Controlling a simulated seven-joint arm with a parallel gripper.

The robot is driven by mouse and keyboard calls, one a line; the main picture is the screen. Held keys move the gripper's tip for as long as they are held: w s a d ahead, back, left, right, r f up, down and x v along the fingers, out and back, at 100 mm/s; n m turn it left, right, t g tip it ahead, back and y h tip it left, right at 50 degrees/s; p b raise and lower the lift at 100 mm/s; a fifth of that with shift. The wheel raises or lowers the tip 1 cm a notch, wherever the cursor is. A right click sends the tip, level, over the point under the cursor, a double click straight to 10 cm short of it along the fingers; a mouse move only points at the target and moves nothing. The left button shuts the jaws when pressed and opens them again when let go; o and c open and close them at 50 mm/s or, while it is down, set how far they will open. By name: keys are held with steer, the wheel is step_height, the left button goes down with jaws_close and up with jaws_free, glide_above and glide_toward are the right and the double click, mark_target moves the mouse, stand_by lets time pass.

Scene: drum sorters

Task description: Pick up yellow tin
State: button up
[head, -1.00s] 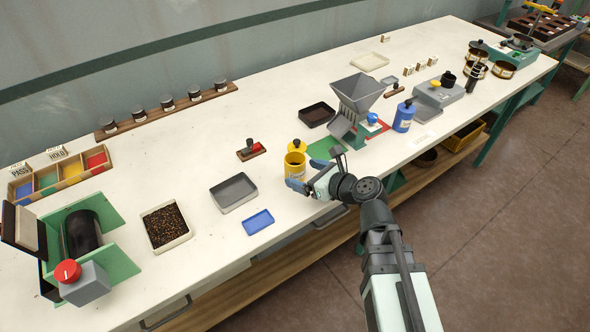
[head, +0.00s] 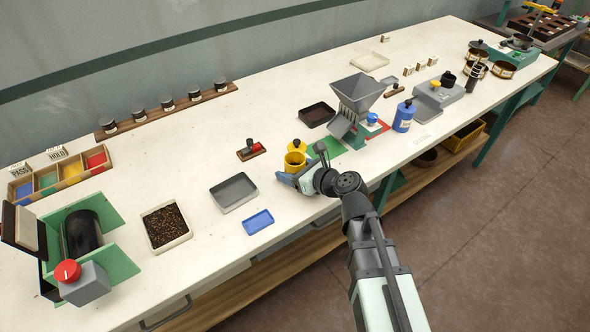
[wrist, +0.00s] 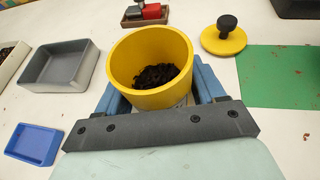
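The yellow tin (head: 294,161) stands upright and lidless on the white bench. In the wrist view, the tin (wrist: 143,91) has dark beans or grains inside. My gripper (head: 296,172) is low at the bench, with one blue finger on each side of the tin. The fingers are spread wide; in the wrist view of the gripper (wrist: 160,92), the tin's rim hides whether they touch its wall. A yellow lid with a black knob (wrist: 224,36) lies flat behind the tin, to its right.
A grey tray (head: 233,192) and a small blue tray (head: 258,222) lie left of the tin. A green mat (wrist: 277,75) lies to its right, by the grey hopper (head: 358,92). A stamp on a red pad (head: 251,150) sits behind. A blue bottle (head: 403,117) stands farther right.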

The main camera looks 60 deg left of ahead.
steer(key=c, duration=0.6)
steer(key=shift+r, duration=0.25)
